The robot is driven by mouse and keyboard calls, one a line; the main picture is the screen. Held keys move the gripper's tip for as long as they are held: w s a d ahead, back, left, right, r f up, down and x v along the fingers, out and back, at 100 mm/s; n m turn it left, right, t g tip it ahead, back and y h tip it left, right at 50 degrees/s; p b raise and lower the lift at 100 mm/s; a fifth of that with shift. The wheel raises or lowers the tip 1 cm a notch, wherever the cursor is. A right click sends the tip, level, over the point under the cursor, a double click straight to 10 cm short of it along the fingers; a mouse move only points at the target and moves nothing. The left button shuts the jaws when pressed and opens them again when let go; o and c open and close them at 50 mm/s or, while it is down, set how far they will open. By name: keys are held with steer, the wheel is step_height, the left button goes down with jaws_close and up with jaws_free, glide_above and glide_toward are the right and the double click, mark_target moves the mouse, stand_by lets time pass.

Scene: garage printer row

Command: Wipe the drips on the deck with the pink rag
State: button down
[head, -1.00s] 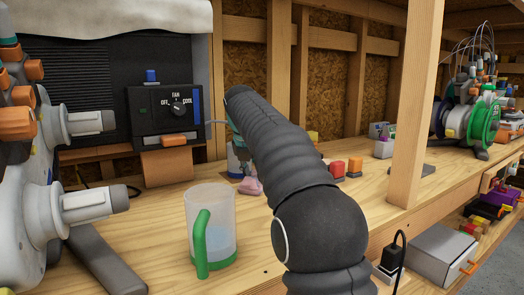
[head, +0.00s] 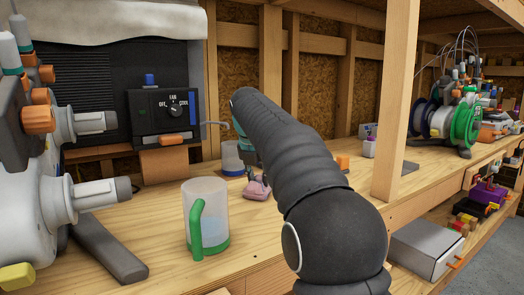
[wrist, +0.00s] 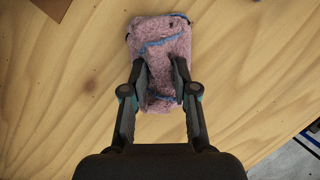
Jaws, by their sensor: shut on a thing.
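The pink rag (wrist: 160,32) with blue edging is bunched between the fingers of my gripper (wrist: 163,75) in the wrist view, over the bare wood deck (wrist: 60,110). In the head view the rag (head: 256,188) shows at deck level, just left of my dark arm, which hides much of the gripper. I cannot tell whether the rag presses on the wood or hangs slightly above it. No drips are clear; a small dark spot (head: 199,256) in front of the jug could be a mark or a hole.
A clear jug with a green handle (head: 207,218) stands left of the rag. A clear cup (head: 232,158) stands behind it. A fan control box (head: 166,118) is at the back left. A wooden post (head: 403,110) rises at right. Deck between jug and rag is clear.

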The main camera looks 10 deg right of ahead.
steer(key=shift+w+a+r, duration=0.1)
steer(key=shift+r, duration=0.4)
steer(key=shift+w+a+r, duration=0.1)
steer(key=shift+r, duration=0.35)
steer(key=shift+d+r, duration=0.3)
steer(key=shift+r, duration=0.4)
steer(key=shift+s+r, duration=0.1)
steer(key=shift+r, duration=2.15)
